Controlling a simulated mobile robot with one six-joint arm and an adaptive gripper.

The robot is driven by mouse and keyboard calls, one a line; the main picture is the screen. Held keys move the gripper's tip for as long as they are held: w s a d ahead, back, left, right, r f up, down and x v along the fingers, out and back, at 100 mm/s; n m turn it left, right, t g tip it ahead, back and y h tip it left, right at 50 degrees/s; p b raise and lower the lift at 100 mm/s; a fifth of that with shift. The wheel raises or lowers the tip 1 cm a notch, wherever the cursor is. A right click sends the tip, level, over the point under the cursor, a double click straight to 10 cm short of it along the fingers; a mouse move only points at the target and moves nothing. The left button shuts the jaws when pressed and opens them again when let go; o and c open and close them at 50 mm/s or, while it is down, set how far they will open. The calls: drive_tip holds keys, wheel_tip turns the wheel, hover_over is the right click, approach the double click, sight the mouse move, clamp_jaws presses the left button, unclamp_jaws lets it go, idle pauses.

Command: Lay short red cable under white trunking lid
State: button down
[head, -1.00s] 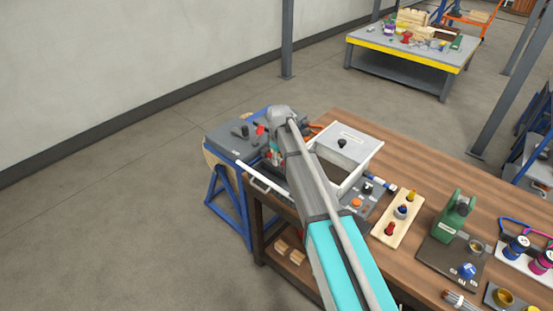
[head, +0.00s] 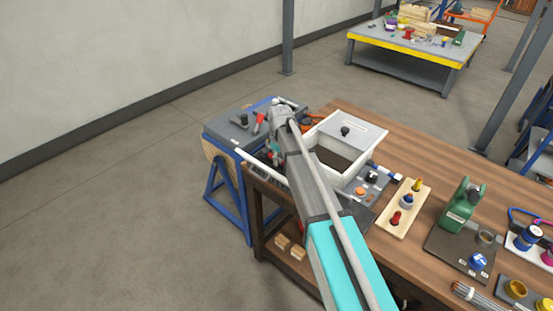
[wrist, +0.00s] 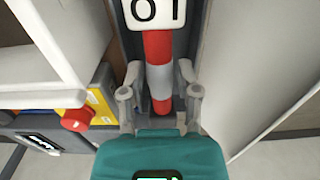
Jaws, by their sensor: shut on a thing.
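In the wrist view my gripper (wrist: 159,94) is shut on a short red cable (wrist: 158,46), which has a pale grey band (wrist: 160,78) between the fingers. A white tag with black characters (wrist: 156,10) sits on the cable beyond the fingers, cut off by the top edge. In the head view my gripper (head: 275,153) is at the far left end of the wooden bench, pointing down; its fingertips and the cable are hidden there. A long white strip (head: 262,171), possibly the trunking lid, runs along the bench's left end beside my gripper.
A white open box (head: 365,150) stands right of my arm. A grey-topped blue stand (head: 228,128) adjoins the bench's left end. A yellow box with a red knob (wrist: 77,118) is left of my gripper. Pale panels flank it closely on both sides.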

sight(279, 176)
drive_tip(key=shift+f+b, duration=0.5)
drive_tip(key=shift+f, duration=0.25)
drive_tip(key=shift+f+b, duration=2.4)
drive_tip(key=shift+f, duration=0.05)
idle(0.3)
drive_tip(key=shift+c, duration=1.3)
unclamp_jaws()
drive_tip(key=shift+r, duration=0.15)
